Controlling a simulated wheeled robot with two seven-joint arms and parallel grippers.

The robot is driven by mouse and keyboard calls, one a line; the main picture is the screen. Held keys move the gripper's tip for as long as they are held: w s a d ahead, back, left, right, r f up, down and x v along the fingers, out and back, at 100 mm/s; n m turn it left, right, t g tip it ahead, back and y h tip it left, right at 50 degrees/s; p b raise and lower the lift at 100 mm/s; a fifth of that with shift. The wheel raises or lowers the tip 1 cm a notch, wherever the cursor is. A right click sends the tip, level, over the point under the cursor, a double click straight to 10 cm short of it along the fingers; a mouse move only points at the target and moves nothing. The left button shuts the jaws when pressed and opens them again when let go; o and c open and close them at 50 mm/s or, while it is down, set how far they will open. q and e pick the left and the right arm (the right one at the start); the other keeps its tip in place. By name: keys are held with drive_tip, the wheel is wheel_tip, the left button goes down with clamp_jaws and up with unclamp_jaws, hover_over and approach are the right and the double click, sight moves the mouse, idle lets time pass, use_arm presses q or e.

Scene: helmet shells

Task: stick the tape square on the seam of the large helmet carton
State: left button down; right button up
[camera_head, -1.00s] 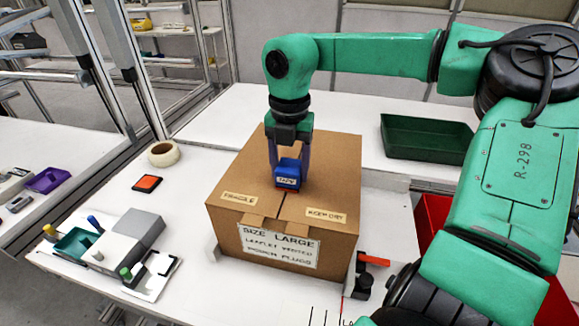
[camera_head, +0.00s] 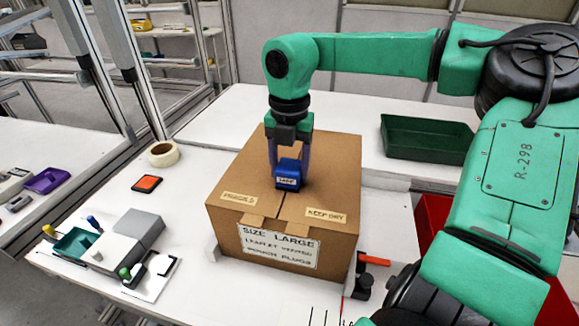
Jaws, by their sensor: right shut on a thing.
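The large helmet carton (camera_head: 330,170) is brown and closed, with a "SIZE LARGE" label on its front. Its top seam (camera_head: 284,207) runs back from the front edge and passes under a blue block. My right gripper (camera_head: 289,164) points straight down over the carton top, shut on this blue block (camera_head: 288,180) with a small white label, which I take to be the tape piece. The block sits at the seam, low against the top; its underside is hidden, so I cannot tell whether it touches. My left gripper is not in view.
An orange square in a dark frame (camera_head: 147,184) and a tape roll (camera_head: 163,154) lie left of the carton. A grey device (camera_head: 125,240) stands front left. A green tray (camera_head: 427,139) is at back right. A red bin (camera_head: 433,214) is partly behind my arm.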

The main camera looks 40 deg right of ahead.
wheel_tip(320, 180, up, 13)
drive_tip(key=p, duration=0.9)
